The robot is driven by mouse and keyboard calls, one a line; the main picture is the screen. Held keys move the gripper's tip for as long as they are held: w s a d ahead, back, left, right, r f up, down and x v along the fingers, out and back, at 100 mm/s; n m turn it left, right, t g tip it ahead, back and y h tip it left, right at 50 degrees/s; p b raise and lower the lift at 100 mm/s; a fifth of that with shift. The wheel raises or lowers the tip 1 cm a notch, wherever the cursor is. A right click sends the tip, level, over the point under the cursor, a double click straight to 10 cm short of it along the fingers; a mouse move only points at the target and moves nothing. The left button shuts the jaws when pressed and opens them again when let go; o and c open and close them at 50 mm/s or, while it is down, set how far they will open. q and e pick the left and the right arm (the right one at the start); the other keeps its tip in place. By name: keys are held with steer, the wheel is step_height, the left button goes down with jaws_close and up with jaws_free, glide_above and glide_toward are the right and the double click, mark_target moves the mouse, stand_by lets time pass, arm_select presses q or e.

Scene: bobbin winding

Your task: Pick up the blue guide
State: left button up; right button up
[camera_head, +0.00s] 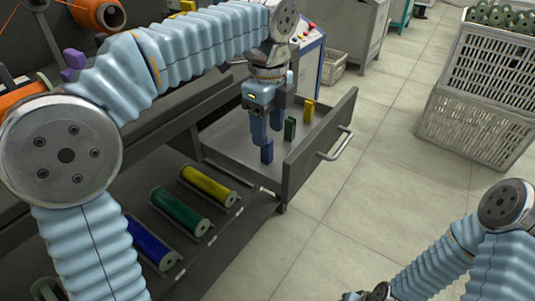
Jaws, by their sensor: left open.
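The blue guide (267,154) is a small upright block in the open drawer (297,166), near its front left end. My left gripper (266,138) points down right above the blue guide, with its fingers apart. The fingertips are close to the guide's top; I cannot tell whether they touch it or straddle it. A green guide (290,128) and a yellow guide (308,110) stand in the same drawer, further back. My right arm shows at the lower right, but its gripper is out of view.
Yellow (208,186), green (180,211) and blue (148,242) bobbins lie on the shelf left of the drawer. The drawer's walls surround the guides. White crates (468,128) stand at the right. The tiled floor (370,190) between is clear.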

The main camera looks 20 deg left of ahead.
mark_target(267, 149)
arm_select(q)
step_height(267, 149, down, 6)
steer(key=shift+s+a+f+b, duration=0.1)
steer(key=shift+b, duration=0.85)
steer(key=shift+c, duration=0.3)
jaws_close()
